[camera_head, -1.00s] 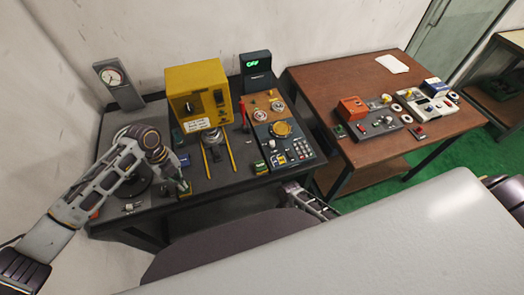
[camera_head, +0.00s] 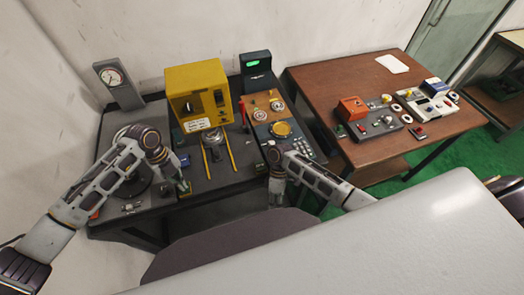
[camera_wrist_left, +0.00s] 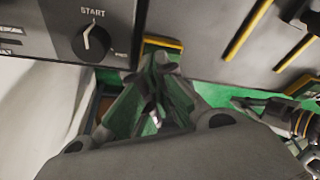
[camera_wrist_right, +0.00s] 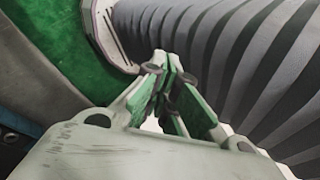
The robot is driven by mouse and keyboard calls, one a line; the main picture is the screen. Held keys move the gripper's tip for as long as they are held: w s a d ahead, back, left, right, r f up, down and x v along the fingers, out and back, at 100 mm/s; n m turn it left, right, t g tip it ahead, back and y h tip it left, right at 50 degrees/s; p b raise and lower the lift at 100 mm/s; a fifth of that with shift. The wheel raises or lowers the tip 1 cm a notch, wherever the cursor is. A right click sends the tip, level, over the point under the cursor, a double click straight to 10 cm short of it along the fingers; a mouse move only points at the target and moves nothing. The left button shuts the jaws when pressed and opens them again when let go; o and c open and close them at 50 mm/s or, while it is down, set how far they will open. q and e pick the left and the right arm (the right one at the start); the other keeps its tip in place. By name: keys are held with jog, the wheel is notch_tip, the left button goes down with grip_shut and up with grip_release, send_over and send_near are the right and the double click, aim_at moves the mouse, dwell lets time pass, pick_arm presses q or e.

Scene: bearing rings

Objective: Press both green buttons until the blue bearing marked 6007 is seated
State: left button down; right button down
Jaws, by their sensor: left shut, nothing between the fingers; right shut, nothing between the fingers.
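The yellow press (camera_head: 197,93) stands at the back of the dark workbench, with a round metal seat (camera_head: 211,138) at its foot. I cannot make out the blue bearing or its 6007 mark. My left gripper (camera_head: 184,188) is shut and empty near the bench's front edge; its fingers show in the left wrist view (camera_wrist_left: 155,100), by a green, yellow-edged block (camera_wrist_left: 162,46). My right gripper (camera_wrist_right: 165,88) is shut and empty; in the head view its arm crosses the bench's front right edge. A green block (camera_head: 260,167) sits left of my right wrist. I cannot tell whether either gripper touches a button.
A gauge (camera_head: 112,77) stands at the back left and a green-lit display (camera_head: 254,64) at the back right. A control panel (camera_head: 281,130) fills the bench's right side. A brown table (camera_head: 340,85) with devices stands to the right.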

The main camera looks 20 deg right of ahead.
jog(key=w+r+t, duration=0.3)
jog(key=w+r, duration=0.2)
jog(key=r, duration=0.1)
jog(key=w+r+t, duration=0.3)
jog(key=w+r, duration=0.2)
jog(key=r, duration=0.1)
jog(key=w+r+t, duration=0.2)
jog(key=w+r, duration=0.3)
jog(key=r, duration=0.1)
jog(key=shift+a+r+n+t+h, duration=0.2)
jog(key=shift+r+n+t+h, duration=0.1)
jog(key=shift+n+t+h, duration=0.1)
jog(key=shift+f, duration=0.1)
jog(key=shift+s+d+x, duration=0.1)
jog(key=shift+d+x, duration=0.1)
jog(key=shift+x, duration=0.75)
jog(key=shift+s+d+x, duration=0.15)
jog(key=shift+d+x, duration=0.05)
jog(key=shift+x, duration=0.75)
